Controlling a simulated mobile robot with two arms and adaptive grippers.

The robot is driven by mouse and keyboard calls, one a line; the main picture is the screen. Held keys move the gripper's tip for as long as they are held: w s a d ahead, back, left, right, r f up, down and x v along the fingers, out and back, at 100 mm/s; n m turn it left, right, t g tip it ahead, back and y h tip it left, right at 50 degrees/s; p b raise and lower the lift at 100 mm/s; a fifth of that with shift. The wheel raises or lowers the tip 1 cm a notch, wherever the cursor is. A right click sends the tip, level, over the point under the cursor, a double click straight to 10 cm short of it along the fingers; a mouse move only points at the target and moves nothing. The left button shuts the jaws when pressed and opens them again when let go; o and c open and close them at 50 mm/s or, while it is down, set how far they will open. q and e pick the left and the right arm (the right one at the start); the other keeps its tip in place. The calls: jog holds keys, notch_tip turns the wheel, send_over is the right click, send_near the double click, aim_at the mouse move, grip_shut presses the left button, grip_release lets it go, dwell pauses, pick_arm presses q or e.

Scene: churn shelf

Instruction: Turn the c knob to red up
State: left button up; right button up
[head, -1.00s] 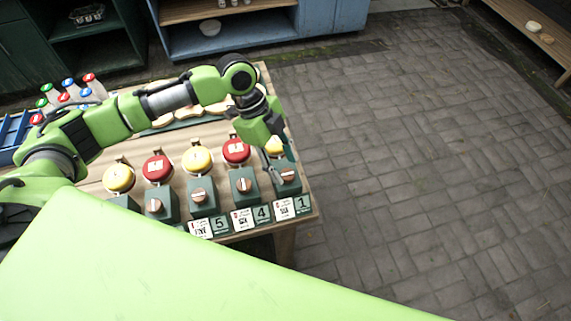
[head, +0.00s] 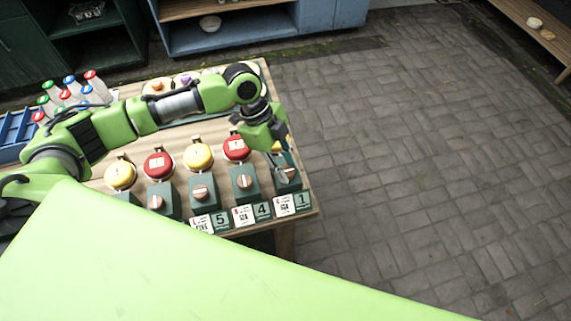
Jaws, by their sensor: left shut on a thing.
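I cannot read which is marked c, and no red mark is clear. My left gripper (head: 281,172) points down at the rightmost box, shut on its knob, which its fingers partly cover. My right gripper is not in view.
Red and yellow round lids (head: 158,166) stand behind the boxes. Number cards (head: 244,215) line the front edge. Bottles with coloured caps (head: 70,90) and a blue crate (head: 17,135) are at the left. Paved floor (head: 430,150) to the right is clear.

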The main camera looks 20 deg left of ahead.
pick_arm(q)
jog(key=n+p, duration=0.1)
jog(key=n+t+p, duration=0.1)
jog(key=n+p, duration=0.1)
jog(key=shift+s+r, duration=0.2)
jog(key=shift+r, duration=0.05)
jog(key=n+t+p, duration=0.1)
jog(key=n+p, duration=0.1)
jog(key=shift+d+f+n, duration=0.1)
jog(key=shift+n, duration=0.2)
jog(key=shift+n+t+y, duration=0.3)
jog(key=shift+n+t, duration=0.1)
jog(key=shift+n, duration=0.5)
jog(key=n+t, duration=0.1)
jog(key=n, duration=0.2)
jog(key=shift+s+d+f+n+y, duration=0.1)
jog(key=shift+n+y, duration=0.2)
jog(key=shift+y, duration=0.1)
jog(key=n+t+y, duration=0.1)
jog(key=n, duration=0.3)
jog(key=shift+d, duration=0.1)
jog(key=shift+n+y, duration=0.6)
jog(key=shift+n, duration=0.7)
jog(key=shift+t, duration=0.3)
jog(key=o, duration=1.1)
